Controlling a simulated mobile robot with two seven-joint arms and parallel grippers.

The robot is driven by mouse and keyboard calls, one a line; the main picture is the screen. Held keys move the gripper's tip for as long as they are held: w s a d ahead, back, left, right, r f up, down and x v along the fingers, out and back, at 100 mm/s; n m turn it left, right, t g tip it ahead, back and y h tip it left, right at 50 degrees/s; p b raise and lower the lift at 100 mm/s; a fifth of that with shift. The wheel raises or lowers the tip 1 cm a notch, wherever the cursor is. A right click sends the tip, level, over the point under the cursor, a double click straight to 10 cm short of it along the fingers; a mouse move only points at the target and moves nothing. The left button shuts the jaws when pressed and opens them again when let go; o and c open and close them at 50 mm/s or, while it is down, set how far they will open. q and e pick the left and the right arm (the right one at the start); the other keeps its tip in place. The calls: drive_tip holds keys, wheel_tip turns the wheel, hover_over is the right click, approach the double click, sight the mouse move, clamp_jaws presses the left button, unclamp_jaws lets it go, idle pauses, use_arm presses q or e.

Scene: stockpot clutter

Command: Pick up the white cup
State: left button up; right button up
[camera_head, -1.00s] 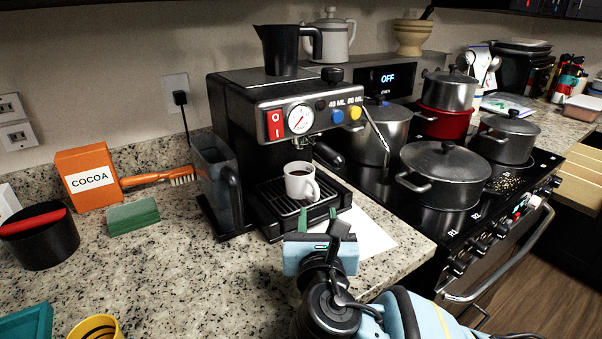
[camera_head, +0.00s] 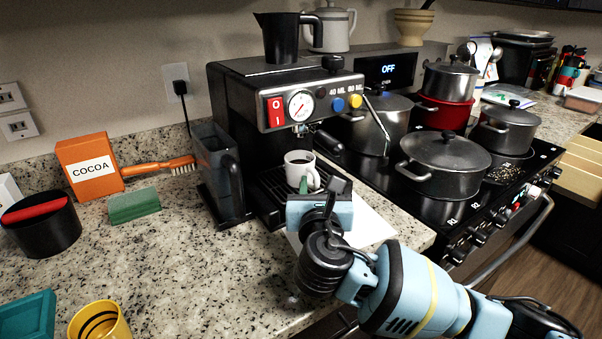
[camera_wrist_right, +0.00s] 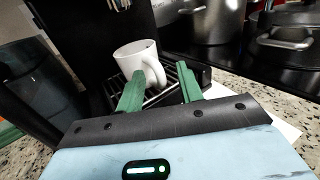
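My left gripper is not in view.
A dark pitcher (camera_head: 216,170) stands close left of the drip tray. A black jug (camera_head: 285,38) is on top of the machine. Pots, including a large one (camera_head: 444,165), sit on the stove at right.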

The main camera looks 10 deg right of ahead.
drive_tip(key=shift+w, duration=0.45)
clamp_jaws()
drive_tip(key=shift+r, duration=0.25)
drive_tip(key=shift+r, duration=1.4)
drive_tip(key=shift+s+r+p, duration=0.15)
drive_tip(key=shift+r+p, duration=0.1)
drive_tip(key=shift+p, duration=0.05)
drive_tip(key=s+a+r+p, duration=0.1)
drive_tip(key=s+a, duration=0.1)
drive_tip(key=s, duration=1.3)
drive_tip(key=shift+s+a+r, duration=0.15)
drive_tip(key=shift+a, duration=0.2)
